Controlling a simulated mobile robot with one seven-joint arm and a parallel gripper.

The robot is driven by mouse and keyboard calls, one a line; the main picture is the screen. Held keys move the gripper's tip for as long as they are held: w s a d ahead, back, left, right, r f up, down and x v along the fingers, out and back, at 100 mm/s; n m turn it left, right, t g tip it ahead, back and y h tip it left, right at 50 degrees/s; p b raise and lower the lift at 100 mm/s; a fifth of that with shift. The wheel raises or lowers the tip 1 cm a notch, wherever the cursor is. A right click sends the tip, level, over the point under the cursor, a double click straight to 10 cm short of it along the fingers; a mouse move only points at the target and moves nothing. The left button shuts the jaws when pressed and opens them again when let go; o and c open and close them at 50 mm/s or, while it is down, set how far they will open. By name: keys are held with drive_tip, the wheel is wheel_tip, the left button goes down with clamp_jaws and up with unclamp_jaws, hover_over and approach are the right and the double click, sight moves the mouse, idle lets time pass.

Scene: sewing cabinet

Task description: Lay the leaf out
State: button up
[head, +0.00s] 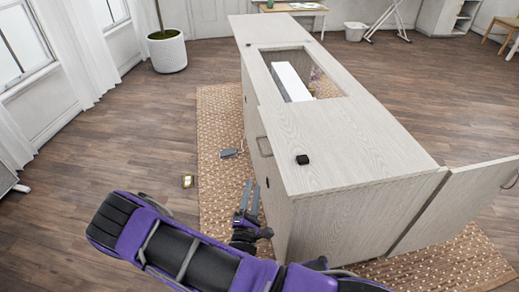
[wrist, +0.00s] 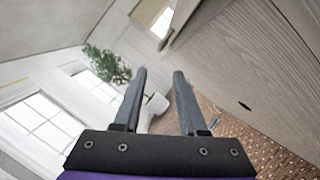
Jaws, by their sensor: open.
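The pale wood-grain sewing cabinet (head: 283,225) stands on a woven rug. A thick flat panel (head: 345,140), which looks like the leaf, lies over the near part of its top, with a small black block (head: 302,159) near its left edge. Beyond it, an opening shows a white object (head: 291,82) inside. Another upright panel (head: 455,200) stands out from the near right corner; I cannot tell if it is a door. My gripper (head: 250,192) is open and empty, low beside the cabinet's left side. In the wrist view my gripper (wrist: 159,72) points past the cabinet side (wrist: 235,70).
A grey pedal-like object (head: 229,153) lies on the rug (head: 217,120) left of the cabinet. A potted plant (head: 167,52) stands far left by the windows. The wooden floor on the left is mostly clear.

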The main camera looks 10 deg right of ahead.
sight(260, 148)
drive_tip(key=b+x, duration=0.1)
drive_tip(key=x, duration=1.4)
drive_tip(key=shift+w+d+r, duration=0.15)
drive_tip(key=shift+r, duration=0.05)
clamp_jaws()
idle(0.7)
